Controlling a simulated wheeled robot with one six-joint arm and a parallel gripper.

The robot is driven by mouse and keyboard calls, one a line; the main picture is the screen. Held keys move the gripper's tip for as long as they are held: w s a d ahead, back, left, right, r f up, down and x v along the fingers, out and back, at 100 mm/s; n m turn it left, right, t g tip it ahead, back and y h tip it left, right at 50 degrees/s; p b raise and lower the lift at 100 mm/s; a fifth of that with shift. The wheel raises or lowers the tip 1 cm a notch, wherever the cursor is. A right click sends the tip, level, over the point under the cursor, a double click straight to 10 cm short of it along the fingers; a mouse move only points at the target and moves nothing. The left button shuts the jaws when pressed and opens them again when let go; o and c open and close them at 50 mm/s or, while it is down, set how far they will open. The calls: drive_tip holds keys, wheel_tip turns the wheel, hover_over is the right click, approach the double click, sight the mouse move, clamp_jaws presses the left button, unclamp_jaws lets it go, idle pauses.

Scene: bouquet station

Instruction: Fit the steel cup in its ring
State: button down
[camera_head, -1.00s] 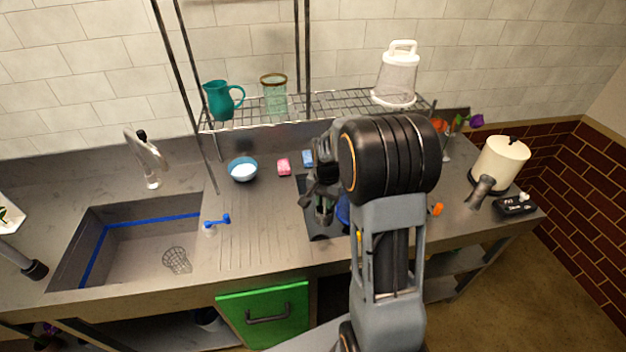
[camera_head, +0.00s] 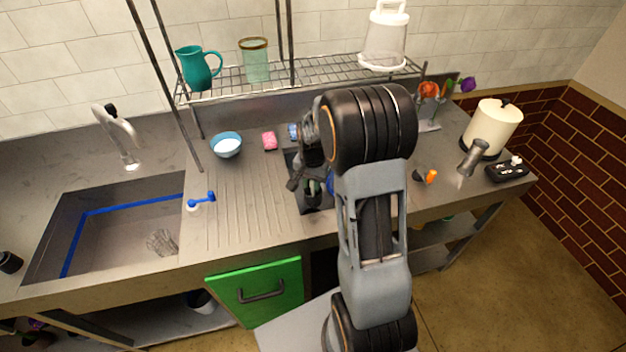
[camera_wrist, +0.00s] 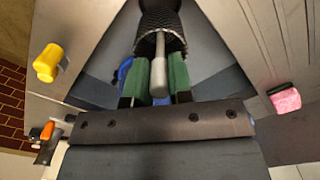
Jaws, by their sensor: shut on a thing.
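My gripper (camera_wrist: 157,88) has its green fingers on both sides of a light grey rod (camera_wrist: 158,75) in the wrist view and is shut on it. The rod runs up to a dark, mesh-textured round body (camera_wrist: 160,22), cut off by the top edge; the two look joined. I cannot tell for sure whether this is the steel cup. In the head view my gripper (camera_head: 311,186) is low over a dark mat (camera_head: 317,207), largely hidden by my arm. No ring can be made out clearly.
A pink sponge (camera_head: 269,140) and blue-white bowl (camera_head: 226,145) stand left of the mat. The sink (camera_head: 110,225) is farther left. A cream canister (camera_head: 494,127), a grey metal cylinder (camera_head: 472,157) and a black box (camera_head: 507,170) stand right. A wire shelf (camera_head: 300,77) hangs behind.

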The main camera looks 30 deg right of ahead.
sight(312, 202)
drive_tip(key=shift+f+b, duration=2.35)
drive_tip(key=shift+f, duration=1.1)
drive_tip(key=shift+s+a+f+b, duration=0.1)
drive_tip(key=shift+f+b, duration=0.25)
drive_tip(key=shift+f, duration=0.1)
drive_tip(key=shift+f+b, duration=0.3)
drive_tip(key=shift+f, duration=0.1)
drive_tip(key=shift+f+b, duration=0.35)
drive_tip(key=shift+f, duration=0.05)
drive_tip(key=shift+f, duration=0.2)
drive_tip(key=c, duration=0.9)
unclamp_jaws()
drive_tip(key=shift+c, duration=0.2)
wheel_tip(312, 202, up, 14)
drive_tip(key=shift+f, duration=0.1)
